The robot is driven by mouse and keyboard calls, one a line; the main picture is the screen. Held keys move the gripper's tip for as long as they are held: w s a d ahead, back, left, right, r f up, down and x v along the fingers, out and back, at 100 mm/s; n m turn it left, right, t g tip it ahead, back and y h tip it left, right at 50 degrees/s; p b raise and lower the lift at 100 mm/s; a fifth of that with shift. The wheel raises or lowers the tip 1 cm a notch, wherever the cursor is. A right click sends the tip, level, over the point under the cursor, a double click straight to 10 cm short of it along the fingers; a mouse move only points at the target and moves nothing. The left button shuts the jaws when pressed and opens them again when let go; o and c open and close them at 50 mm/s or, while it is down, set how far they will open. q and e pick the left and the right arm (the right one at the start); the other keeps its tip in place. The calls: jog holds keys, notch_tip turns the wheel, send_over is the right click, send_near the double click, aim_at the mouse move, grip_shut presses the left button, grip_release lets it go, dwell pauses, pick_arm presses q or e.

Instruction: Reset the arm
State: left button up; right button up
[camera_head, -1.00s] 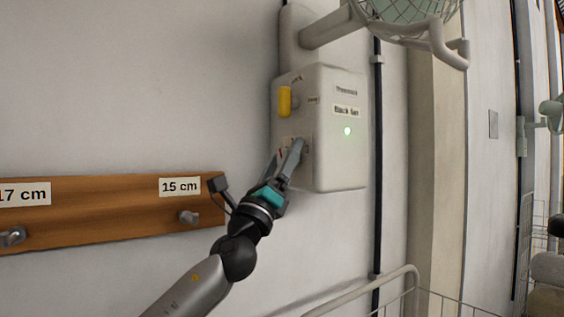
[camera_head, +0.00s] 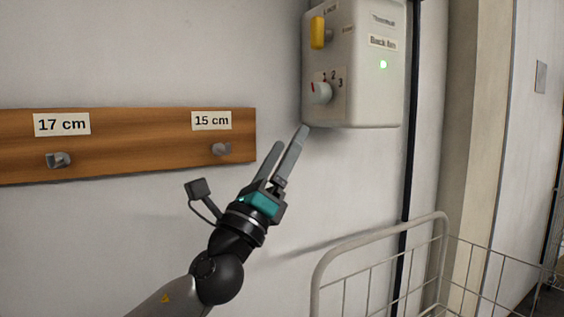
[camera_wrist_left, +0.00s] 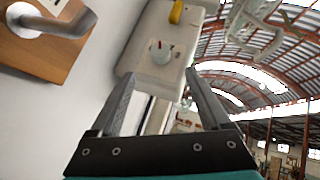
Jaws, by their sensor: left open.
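My left gripper (camera_head: 288,147) is open and empty, in front of the wall just below and left of a white control box. In the left wrist view its two fingers (camera_wrist_left: 162,88) are spread apart, with the box beyond them. The control box (camera_head: 365,98) carries a round white knob (camera_head: 321,93) with a red mark and the numbers 1, 2, 3. Above the knob is a yellow switch (camera_head: 318,33). A green light glows on the box's front. The gripper touches neither knob nor switch. My right gripper does not show.
A wooden board (camera_head: 140,150) with metal hooks and labels "17 cm" and "15 cm" is on the wall at left. A white wire rack (camera_head: 325,270) stands at lower right. A dark vertical pipe (camera_head: 410,150) runs beside the box. The wall below the board is clear.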

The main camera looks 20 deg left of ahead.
pick_arm(q)
jog(key=shift+s+f, duration=0.35)
jog(key=shift+s, duration=0.05)
